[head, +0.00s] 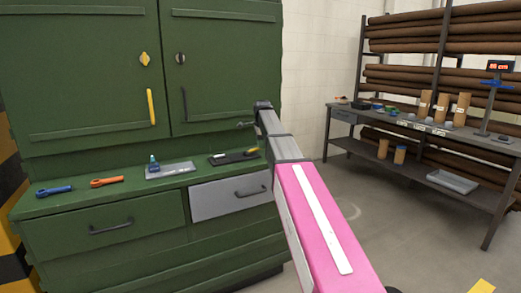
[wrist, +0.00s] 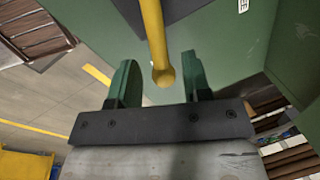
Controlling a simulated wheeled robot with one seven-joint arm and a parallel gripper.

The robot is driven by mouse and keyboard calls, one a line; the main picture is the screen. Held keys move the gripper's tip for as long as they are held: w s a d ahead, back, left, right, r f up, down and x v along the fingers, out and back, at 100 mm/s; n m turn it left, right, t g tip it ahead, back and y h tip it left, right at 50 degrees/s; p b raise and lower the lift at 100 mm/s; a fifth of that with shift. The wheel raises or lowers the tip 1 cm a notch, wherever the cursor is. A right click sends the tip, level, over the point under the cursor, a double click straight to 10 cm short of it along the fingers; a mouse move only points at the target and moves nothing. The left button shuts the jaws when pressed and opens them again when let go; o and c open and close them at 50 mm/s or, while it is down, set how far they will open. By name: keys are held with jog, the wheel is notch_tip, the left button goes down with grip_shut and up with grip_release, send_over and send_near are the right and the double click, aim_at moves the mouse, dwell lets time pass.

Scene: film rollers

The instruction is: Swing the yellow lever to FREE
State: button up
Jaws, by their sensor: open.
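The yellow lever (wrist: 155,40) shows in the wrist view as a round bar coming down from the top edge and ending in a rounded tip. My gripper (wrist: 158,72) is open, with one green finger on each side of the lever's tip. There is a visible gap on both sides, so the fingers do not appear to touch it. In the head view my gripper (head: 246,124) is by the right edge of the green cabinet (head: 75,145); I cannot make out the lever there. The lever's upper end is out of view. A white label (wrist: 243,5) is cut off, its word unreadable.
A yellow door handle (head: 151,107) is on the cabinet's left door. The cabinet ledge holds a blue tool (head: 54,190), an orange tool (head: 107,181) and a small bottle (head: 153,163). A workbench (head: 420,133) stands right; open floor lies between.

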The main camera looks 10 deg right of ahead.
jog(key=shift+w+f, duration=0.2)
jog(key=shift+f, duration=0.7)
jog(key=shift+w+f, duration=0.15)
jog(key=shift+f, duration=0.7)
grip_shut()
